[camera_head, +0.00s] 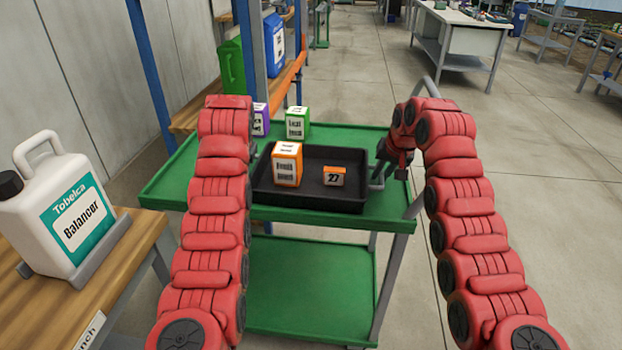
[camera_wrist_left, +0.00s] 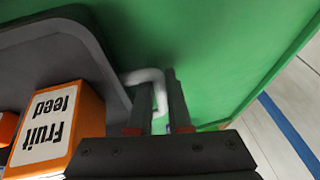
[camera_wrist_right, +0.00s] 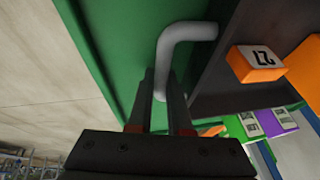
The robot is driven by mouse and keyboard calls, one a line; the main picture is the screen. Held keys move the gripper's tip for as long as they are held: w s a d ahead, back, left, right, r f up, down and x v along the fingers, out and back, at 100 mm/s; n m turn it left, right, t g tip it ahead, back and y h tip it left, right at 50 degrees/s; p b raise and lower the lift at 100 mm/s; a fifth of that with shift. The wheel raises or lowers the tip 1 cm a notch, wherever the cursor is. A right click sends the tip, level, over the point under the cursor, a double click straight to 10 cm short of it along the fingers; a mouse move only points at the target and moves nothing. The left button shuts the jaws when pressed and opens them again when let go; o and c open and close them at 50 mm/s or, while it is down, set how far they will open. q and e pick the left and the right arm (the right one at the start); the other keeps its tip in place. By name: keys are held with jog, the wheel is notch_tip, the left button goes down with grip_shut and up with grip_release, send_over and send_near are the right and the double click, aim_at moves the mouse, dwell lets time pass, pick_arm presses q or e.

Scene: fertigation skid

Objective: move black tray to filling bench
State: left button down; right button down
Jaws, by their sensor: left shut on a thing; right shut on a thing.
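The black tray (camera_head: 322,200) sits on the top shelf of a green cart (camera_head: 165,186), with an orange "Fruit feed" box (camera_head: 287,165) and a small orange block marked 27 (camera_head: 334,177) in it. My right gripper (camera_head: 383,174) is shut on the tray's right handle, a grey bar (camera_wrist_right: 185,33) in the right wrist view. My left gripper (camera_wrist_left: 158,105) is shut on the tray's other handle (camera_wrist_left: 150,75) in the left wrist view. In the head view my left gripper is hidden behind my left arm.
A green-and-white box (camera_head: 297,123) and a purple-and-white box (camera_head: 260,119) stand on the cart behind the tray. A wooden bench (camera_head: 120,265) with a white "Balancer" canister (camera_head: 65,205) is at the left. Open floor (camera_head: 530,160) lies to the right.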

pick_arm(q)
jog(key=shift+r, duration=0.1)
pick_arm(e)
jog(key=shift+r, duration=0.1)
dwell(0.4)
